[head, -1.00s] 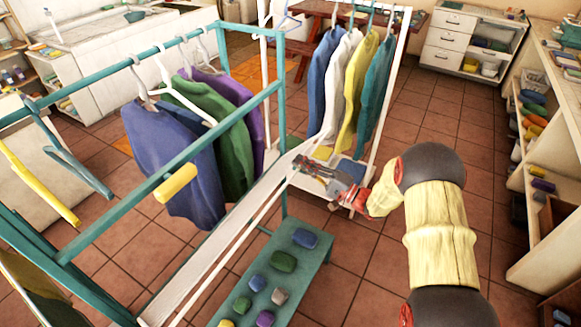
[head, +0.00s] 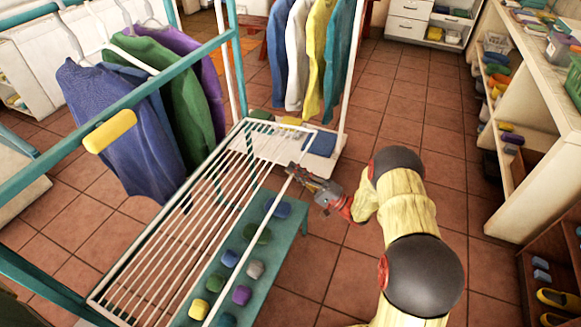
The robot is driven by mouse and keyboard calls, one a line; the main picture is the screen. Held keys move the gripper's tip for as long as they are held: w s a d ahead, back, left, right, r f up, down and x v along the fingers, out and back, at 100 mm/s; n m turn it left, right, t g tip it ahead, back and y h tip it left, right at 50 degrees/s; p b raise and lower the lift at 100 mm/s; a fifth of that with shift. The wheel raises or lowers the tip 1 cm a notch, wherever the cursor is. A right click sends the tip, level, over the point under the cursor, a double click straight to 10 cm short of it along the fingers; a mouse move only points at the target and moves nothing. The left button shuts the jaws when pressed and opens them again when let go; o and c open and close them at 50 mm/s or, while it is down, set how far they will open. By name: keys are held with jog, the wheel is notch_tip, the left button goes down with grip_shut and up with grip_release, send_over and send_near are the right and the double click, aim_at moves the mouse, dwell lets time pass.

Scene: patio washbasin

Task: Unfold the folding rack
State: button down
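The folding rack (head: 190,225) is a white frame with several thin parallel bars. It is hinged at the teal clothes stand and now lies spread out at a slant over the teal bench. My gripper (head: 293,170) is at the rack's outer right rail, near its far corner. The fingertips are right at the rail and seem to touch it. They are too small and dark to tell whether they are shut on it.
Blue, green and purple garments (head: 140,110) hang on the teal stand (head: 110,85). A low teal bench (head: 285,235) with several coloured lumps stands under the rack. A white clothes rack (head: 345,75) stands behind. Shelves (head: 530,130) line the right; tiled floor (head: 400,120) between is clear.

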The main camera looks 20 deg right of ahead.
jog(key=shift+d+f+b, duration=0.15)
jog(key=shift+f+b, duration=0.2)
jog(key=shift+f, duration=0.5)
jog(key=shift+y, duration=0.3)
jog(key=c, duration=2.3)
grip_release()
jog(key=shift+s, duration=0.1)
jog(key=v, duration=1.2)
jog(key=shift+f, duration=0.15)
